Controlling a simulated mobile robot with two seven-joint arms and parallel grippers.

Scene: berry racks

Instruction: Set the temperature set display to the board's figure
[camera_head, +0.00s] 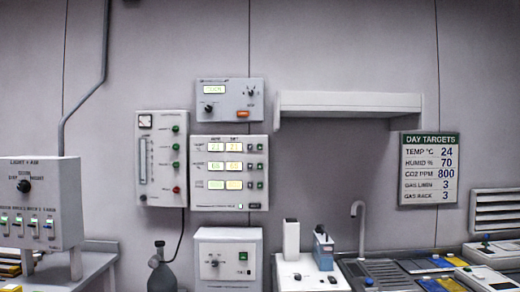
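A white wall panel (229,205) has several rows of lit displays in two columns. The temperature set display (234,147) is the right one in the top row; it seems to show a figure in the low twenties, too small to read surely. Small dark buttons (255,147) sit to its right. The board (428,169), headed DAY TARGETS, hangs on the wall at the right and reads TEMP °C 24, HUMID % 70, CO2 PPM 800, with two gas lines reading 3. Neither of my grippers shows in the head view.
A grey instrument (230,99) hangs above the panel and a flowmeter box (161,158) to its left. A white box (228,259) with a knob is below, beside a grey gas bottle (162,273). A wall shelf (349,103) juts out at the right, above a bench with a tap (358,225).

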